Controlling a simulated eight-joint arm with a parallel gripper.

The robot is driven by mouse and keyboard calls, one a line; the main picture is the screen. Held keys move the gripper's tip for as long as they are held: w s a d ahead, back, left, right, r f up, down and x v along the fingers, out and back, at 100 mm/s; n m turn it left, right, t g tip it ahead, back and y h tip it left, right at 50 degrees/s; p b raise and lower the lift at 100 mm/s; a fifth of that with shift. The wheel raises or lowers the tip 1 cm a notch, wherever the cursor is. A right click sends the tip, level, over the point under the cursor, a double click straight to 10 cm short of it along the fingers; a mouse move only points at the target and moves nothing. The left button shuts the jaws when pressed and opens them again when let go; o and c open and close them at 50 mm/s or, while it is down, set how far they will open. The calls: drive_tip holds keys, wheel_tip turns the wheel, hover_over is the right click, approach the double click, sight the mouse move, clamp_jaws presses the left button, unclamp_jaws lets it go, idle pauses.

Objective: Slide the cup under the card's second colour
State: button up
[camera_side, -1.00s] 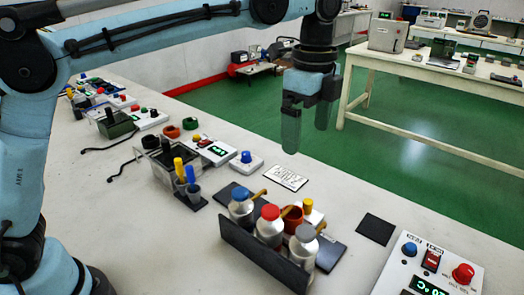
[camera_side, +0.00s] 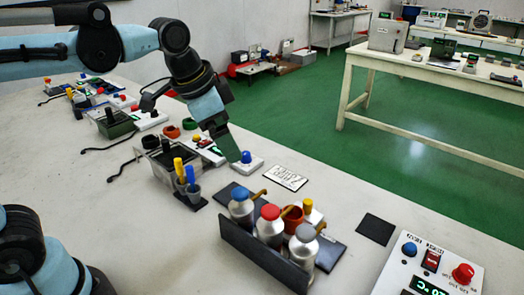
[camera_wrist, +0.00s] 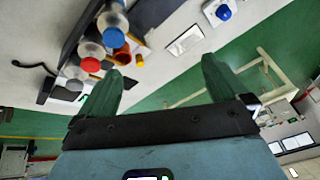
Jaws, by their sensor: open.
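A small red-brown cup (camera_side: 293,218) stands behind the bottles of the dark rack, partly hidden by them. It seems to be the red shape in the wrist view (camera_wrist: 122,56), beside the bottles. A white card with dark print (camera_side: 286,178) lies flat on the bench behind the rack; its colours are not readable. The card also shows in the wrist view (camera_wrist: 185,41). My gripper (camera_side: 233,150) is tilted, left of the card, with its tips near a white box with a blue knob. In the wrist view my gripper (camera_wrist: 160,78) has its green fingers wide apart, with nothing between them.
Three bottles with blue, red (camera_side: 270,212) and grey caps stand in the dark rack (camera_side: 250,255). The blue-knob box (camera_side: 250,165) is near my fingers. A dark square pad (camera_side: 376,229) and a control box (camera_side: 425,275) lie right.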

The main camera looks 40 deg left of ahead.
drive_tip(key=s+a+f+n+t, duration=0.2)
drive_tip(key=s+a+f+n, duration=0.2)
drive_tip(key=s+f+n, duration=0.2)
drive_tip(key=shift+a+f+y, duration=0.3)
drive_tip(key=shift+a+f, duration=0.05)
drive_tip(key=shift+f, duration=0.05)
drive_tip(key=shift+s+f, duration=0.15)
drive_tip(key=shift+f, duration=0.05)
drive_tip(key=shift+c, duration=1)
drive_tip(key=shift+r, duration=0.1)
drive_tip(key=shift+c, duration=1.2)
drive_tip(key=shift+n+g, duration=0.4)
drive_tip(key=w+r, duration=0.1)
drive_tip(key=w+d+r, duration=0.1)
drive_tip(key=w+d, duration=0.1)
drive_tip(key=shift+w+r, duration=0.35)
drive_tip(key=shift+r, duration=0.05)
drive_tip(key=c, duration=0.5)
drive_tip(key=n+g, duration=0.2)
drive_tip(key=g, duration=0.4)
hover_over(308, 201)
wheel_tip(308, 201, down, 3)
wheel_tip(308, 201, down, 12)
